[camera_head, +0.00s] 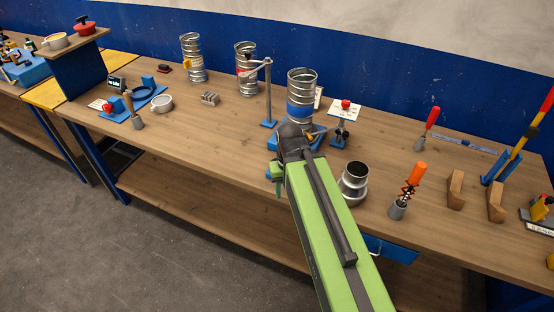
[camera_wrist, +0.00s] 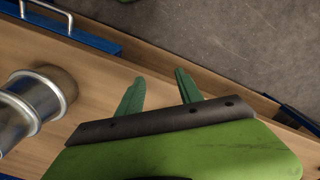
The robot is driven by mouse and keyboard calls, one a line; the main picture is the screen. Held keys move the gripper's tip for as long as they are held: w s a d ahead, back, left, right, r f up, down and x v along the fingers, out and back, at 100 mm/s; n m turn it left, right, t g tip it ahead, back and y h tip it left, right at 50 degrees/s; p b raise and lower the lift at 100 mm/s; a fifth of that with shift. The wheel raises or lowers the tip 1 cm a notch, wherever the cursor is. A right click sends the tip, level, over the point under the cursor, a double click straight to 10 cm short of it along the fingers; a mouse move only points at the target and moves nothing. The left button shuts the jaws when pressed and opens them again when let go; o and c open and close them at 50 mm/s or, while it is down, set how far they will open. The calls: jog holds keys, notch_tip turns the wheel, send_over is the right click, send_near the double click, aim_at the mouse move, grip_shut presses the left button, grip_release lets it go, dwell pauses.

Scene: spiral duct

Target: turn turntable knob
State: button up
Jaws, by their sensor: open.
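A spiral duct (camera_head: 301,90) with a blue band stands upright at mid bench. A blue base (camera_head: 328,138) shows in part beneath it, largely hidden behind my arm. No knob shows clearly in the wrist view. My gripper (camera_wrist: 158,90) is open and empty, its two green fingers apart over the bench's front edge. In the head view my gripper (camera_head: 277,179) is left of my green arm, near the bench front.
A metal duct fitting (camera_head: 353,182) stands right of my arm; a metal piece (camera_wrist: 30,108) lies left in the wrist view. A lamp-like stand (camera_head: 268,98), a red-knobbed stand (camera_head: 343,110) and an orange-handled tool (camera_head: 410,185) are nearby. The bench front left of my gripper is clear.

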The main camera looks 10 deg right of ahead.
jog(key=o, duration=0.5)
jog(key=w+r+m+p, duration=0.7)
jog(key=r+p, duration=0.3)
jog(key=shift+d+r, duration=0.2)
jog(key=shift+r, duration=0.05)
jog(key=w+r+m+p, duration=0.7)
jog(key=m, duration=0.3)
jog(key=f+b, duration=1.7)
jog(key=shift+a+f+b, duration=0.35)
jog(key=shift+a, duration=0.05)
jog(key=shift+r, duration=0.1)
jog(key=c, duration=1.4)
